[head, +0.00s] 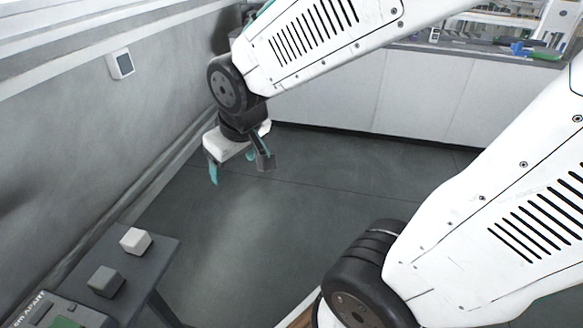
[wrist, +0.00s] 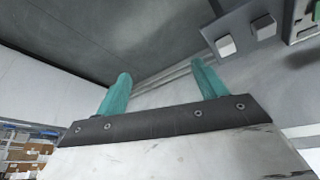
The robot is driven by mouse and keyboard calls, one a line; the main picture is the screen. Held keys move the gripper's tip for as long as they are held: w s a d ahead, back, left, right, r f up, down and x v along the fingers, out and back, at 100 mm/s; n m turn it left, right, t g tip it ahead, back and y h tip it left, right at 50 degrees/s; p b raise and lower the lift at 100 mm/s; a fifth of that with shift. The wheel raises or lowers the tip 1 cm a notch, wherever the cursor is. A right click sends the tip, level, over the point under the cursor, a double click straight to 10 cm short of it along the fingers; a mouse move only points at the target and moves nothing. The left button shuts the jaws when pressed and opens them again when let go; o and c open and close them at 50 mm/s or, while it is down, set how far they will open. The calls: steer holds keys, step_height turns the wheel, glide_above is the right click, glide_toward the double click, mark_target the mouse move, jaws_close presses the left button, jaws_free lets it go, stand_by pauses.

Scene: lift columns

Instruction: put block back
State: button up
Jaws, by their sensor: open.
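A white block (head: 136,241) sits near the far edge of a small dark table at the lower left of the head view. A dark grey block (head: 105,281) sits nearer on the same table (head: 158,254). I cannot tell which block the task means. My gripper (head: 240,172) hangs over open floor, above and to the right of the table, apart from both blocks. Its two teal fingers are spread with nothing between them.
A device with a green patch (head: 66,322) sits at the table's near left. A wall with a small white box (head: 120,64) runs along the left. White cabinets (head: 400,95) with a cluttered counter stand at the back. The floor (head: 270,230) between is clear.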

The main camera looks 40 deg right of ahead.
steer(key=s+r+g, duration=0.1)
steer(key=s+r, duration=0.2)
steer(key=s, duration=0.4)
steer(key=s+d+r+m+g, duration=0.1)
steer(key=s+r+g, duration=0.1)
steer(key=s, duration=0.5)
steer(key=shift+s+d+r+m, duration=0.3)
steer(key=shift+s+r, duration=0.1)
steer(key=shift+r, duration=0.1)
